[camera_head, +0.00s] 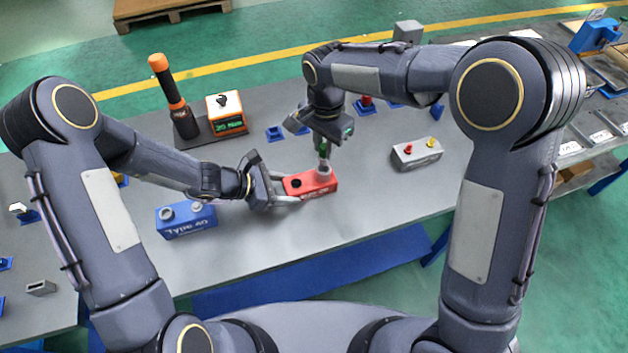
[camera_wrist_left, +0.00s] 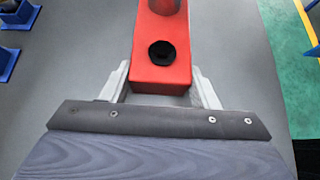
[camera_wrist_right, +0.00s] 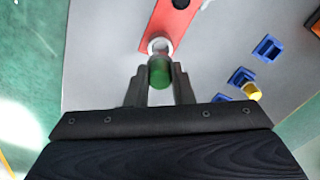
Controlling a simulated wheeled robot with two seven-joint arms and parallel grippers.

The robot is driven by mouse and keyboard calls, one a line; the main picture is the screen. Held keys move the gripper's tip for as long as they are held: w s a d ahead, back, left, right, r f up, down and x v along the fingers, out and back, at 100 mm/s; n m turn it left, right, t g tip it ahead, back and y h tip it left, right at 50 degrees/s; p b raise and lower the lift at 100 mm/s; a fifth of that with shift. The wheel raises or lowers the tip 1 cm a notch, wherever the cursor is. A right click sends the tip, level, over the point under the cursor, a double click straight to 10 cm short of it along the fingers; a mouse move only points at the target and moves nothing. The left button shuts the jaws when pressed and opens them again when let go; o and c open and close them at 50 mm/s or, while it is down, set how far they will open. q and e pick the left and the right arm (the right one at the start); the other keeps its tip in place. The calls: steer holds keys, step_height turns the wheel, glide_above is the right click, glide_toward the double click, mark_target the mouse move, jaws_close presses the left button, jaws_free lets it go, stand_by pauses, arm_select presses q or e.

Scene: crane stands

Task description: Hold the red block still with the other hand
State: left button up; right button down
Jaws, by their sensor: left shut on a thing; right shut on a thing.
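The red block (camera_head: 322,185) lies on the grey table, with a round black hole in its top near the left end. My left gripper (camera_head: 283,190) is shut on that left end, one finger along each long side; the left wrist view shows the fingers around the block (camera_wrist_left: 160,72). My right gripper (camera_head: 322,148) points down over the block's right end and is shut on a green-topped cylindrical part (camera_wrist_right: 160,72). This part's grey lower ring (camera_head: 323,170) meets the block's top; how deep it sits is hidden.
A blue block (camera_head: 187,222) marked "Type" stands left of my left gripper. A grey block (camera_head: 417,153) with red and yellow knobs stands to the right. An orange-black tool (camera_head: 172,95) and an orange display box (camera_head: 226,113) stand behind. Small blue holders (camera_head: 275,133) lie behind the red block.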

steer(key=shift+r, duration=0.5)
arm_select(q)
steer(key=o, duration=1.3)
steer(key=shift+c, duration=0.2)
steer(key=v, duration=1.2)
steer(key=shift+s, duration=0.15)
arm_select(e)
steer(key=shift+s+f, duration=0.1)
